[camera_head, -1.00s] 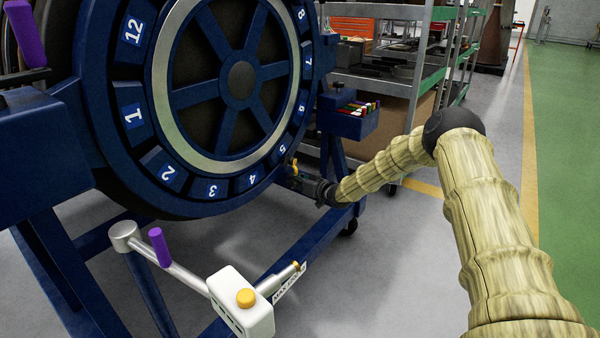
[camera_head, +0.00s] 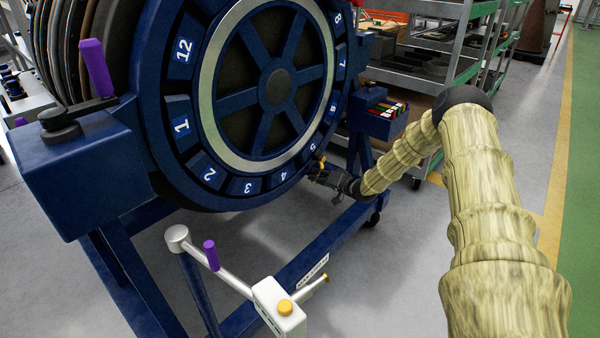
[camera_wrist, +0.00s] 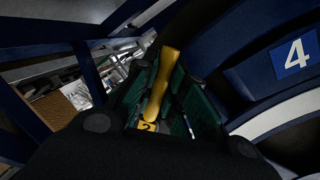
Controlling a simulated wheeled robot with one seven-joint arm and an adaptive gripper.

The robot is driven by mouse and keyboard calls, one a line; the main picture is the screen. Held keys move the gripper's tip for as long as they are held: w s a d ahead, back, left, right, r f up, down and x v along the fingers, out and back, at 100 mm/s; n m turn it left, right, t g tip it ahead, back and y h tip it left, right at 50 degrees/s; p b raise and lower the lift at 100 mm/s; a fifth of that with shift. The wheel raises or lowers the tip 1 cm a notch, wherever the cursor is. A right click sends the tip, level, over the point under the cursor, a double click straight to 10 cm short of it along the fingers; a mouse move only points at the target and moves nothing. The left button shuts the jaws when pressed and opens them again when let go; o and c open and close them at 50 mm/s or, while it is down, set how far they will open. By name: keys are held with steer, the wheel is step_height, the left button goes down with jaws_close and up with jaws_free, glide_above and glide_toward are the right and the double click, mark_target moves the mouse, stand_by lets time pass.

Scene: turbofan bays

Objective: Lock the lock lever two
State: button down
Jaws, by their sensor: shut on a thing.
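A yellow lever (camera_wrist: 162,85) shows in the middle of the wrist view, with a yellow label bearing a 2 at its lower end. My gripper (camera_wrist: 168,95) has its dark green fingers on both sides of this lever and is shut on it. In the head view my gripper (camera_head: 318,171) is at the lower right rim of the big blue wheel, close to the segments numbered 4 and 5. A little yellow shows there; the rest of the lever is hidden by the fingers.
The numbered blue wheel (camera_head: 190,125) stands on a blue frame (camera_head: 105,260). A purple-handled crank (camera_head: 211,256) with a white box (camera_head: 279,309) is in front. A small blue bin (camera_head: 375,118) and a shelf rack (camera_head: 425,75) stand behind my arm. Grey floor is open at right.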

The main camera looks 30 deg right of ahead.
steer(key=shift+w+d+r, duration=0.1)
steer(key=shift+r, duration=0.2)
steer(key=c, duration=1.5)
jaws_free()
steer(key=shift+o, duration=0.2)
steer(key=shift+f, duration=0.1)
steer(key=v, duration=1.2)
